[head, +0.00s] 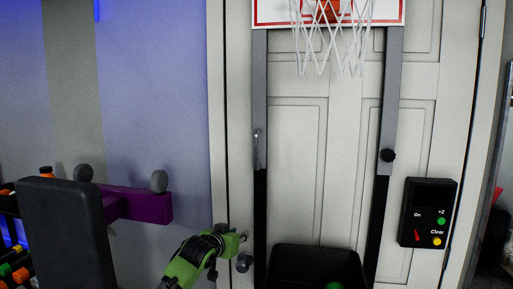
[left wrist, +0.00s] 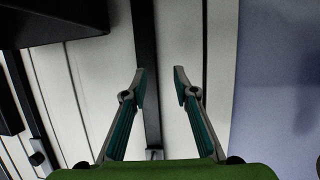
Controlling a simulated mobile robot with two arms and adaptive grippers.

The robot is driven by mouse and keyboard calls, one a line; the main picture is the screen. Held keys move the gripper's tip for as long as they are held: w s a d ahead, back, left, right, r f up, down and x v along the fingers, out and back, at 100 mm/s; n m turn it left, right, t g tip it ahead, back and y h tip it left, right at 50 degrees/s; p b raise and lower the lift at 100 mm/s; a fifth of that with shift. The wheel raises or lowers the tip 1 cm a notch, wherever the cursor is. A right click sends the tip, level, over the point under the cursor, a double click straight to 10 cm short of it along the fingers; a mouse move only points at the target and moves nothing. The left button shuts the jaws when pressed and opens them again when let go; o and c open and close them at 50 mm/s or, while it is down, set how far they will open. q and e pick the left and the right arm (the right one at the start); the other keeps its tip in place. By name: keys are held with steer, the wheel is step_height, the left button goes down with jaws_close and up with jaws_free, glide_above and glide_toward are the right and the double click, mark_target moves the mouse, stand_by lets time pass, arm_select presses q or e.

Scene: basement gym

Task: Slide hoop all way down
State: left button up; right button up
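The hoop (head: 330,12) and its white net (head: 335,50) are at the top of the head view, below a cut-off backboard (head: 275,15). Grey sliding rails (head: 260,85) and (head: 392,95) run down from it and overlap black posts (head: 260,215) and (head: 376,225). A black knob (head: 388,155) is on the right rail, and a thin handle (head: 257,140) on the left one. My left gripper (head: 240,238) is low, left of the left post. In the left wrist view, it (left wrist: 160,75) is open and empty, with a dark post (left wrist: 145,40) behind its fingers. My right gripper is out of view.
A black bin (head: 285,255) with a green ball (head: 334,285) stands between the posts. A black score box (head: 428,213) is on the right. A white door (head: 300,150) is behind, with a doorknob (head: 243,262). A padded gym bench (head: 62,225) is left.

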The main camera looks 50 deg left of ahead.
arm_select(q)
step_height(320, 180, up, 18)
steer(key=s+d+t, duration=0.2)
steer(key=d, duration=0.1)
steer(key=t+p, duration=0.2)
glide_toward(255, 152)
steer(key=shift+m+y, duration=0.3)
steer(key=shift+m, duration=0.1)
steer(key=p+x, duration=0.6)
steer(key=x, duration=0.4)
steer(key=shift+w+d+r+p, duration=0.15)
steer(key=shift+p, duration=0.25)
steer(key=shift+w, duration=0.3)
jaws_close()
